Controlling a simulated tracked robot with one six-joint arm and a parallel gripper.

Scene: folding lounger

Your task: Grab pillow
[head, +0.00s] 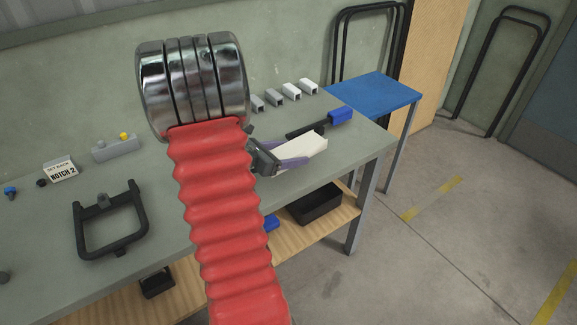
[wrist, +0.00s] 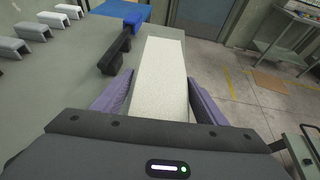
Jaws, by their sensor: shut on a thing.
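The pillow is a cream-white, block-shaped piece (head: 303,149) held at the right part of the workbench in the head view. In the wrist view the pillow (wrist: 160,75) points away from me, between two purple fingers. My gripper (head: 284,160) is shut on the pillow, with the fingers along its two sides. It also shows in the wrist view (wrist: 155,98). Whether the pillow touches the bench top is unclear. My red bellows-covered arm hides part of the bench.
A grey workbench (head: 50,225) holds a black frame (head: 110,222), a "NOTCH 2" card (head: 61,171), several grey and white clips (head: 290,90) and a black bar with a blue end (head: 340,116). A blue-topped table (head: 375,92) stands beyond. Open floor lies right.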

